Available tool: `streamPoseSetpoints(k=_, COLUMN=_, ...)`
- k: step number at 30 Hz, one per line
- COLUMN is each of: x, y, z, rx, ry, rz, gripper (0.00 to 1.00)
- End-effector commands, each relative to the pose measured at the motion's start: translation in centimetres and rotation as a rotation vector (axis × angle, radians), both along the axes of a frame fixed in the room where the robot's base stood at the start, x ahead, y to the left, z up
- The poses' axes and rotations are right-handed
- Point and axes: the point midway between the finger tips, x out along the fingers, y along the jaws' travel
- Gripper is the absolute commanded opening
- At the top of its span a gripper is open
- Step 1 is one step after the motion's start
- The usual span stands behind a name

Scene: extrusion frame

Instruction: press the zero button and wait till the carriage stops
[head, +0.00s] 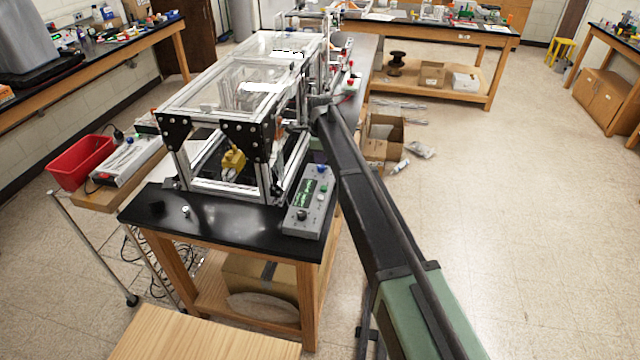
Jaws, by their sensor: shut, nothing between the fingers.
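A grey control box (309,203) lies on the near right corner of the black bench. It has a green-lit display (304,193), a blue button (322,169), a green button (323,188) and a dark knob (302,215). I cannot read which button is zero. The extrusion frame (225,115) with clear panels stands behind the box. A yellow part (233,160) hangs inside its near end; I cannot tell if it is the carriage. My arm reaches from the lower right to the frame's right side. My gripper (298,127) is small there, shut and empty, beyond the box and apart from it.
The black benchtop (230,225) is mostly clear in front of the frame, with a small white-topped piece (186,211) on it. A cart at left holds a red bin (80,163) and a grey instrument (127,160). Open cardboard boxes (383,135) lie on the floor behind my arm.

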Motion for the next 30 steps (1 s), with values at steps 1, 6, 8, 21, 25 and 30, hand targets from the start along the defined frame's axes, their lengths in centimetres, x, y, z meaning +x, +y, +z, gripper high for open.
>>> streamPoseSetpoints(k=1, x=-0.1, y=0.0, z=0.0, rx=0.000, ry=0.000, rz=-0.034, gripper=0.00)
streamPoseSetpoints(k=6, x=-0.1, y=-0.1, z=0.0, rx=0.000, ry=0.000, rz=-0.068, gripper=0.00)
streamPoseSetpoints(k=8, x=-0.1, y=-0.1, z=0.0, rx=0.000, ry=0.000, rz=-0.067, gripper=0.00)
streamPoseSetpoints(k=21, x=-0.1, y=-0.1, z=-4.3, rx=0.000, ry=0.000, rz=-0.064, gripper=0.00)
streamPoseSetpoints(k=25, x=-0.1, y=-0.1, z=-7.3, rx=0.000, ry=0.000, rz=-0.064, gripper=0.00)
streamPoseSetpoints(k=30, x=-0.1, y=-0.1, z=-11.0, rx=0.000, ry=0.000, rz=-0.064, gripper=0.00)
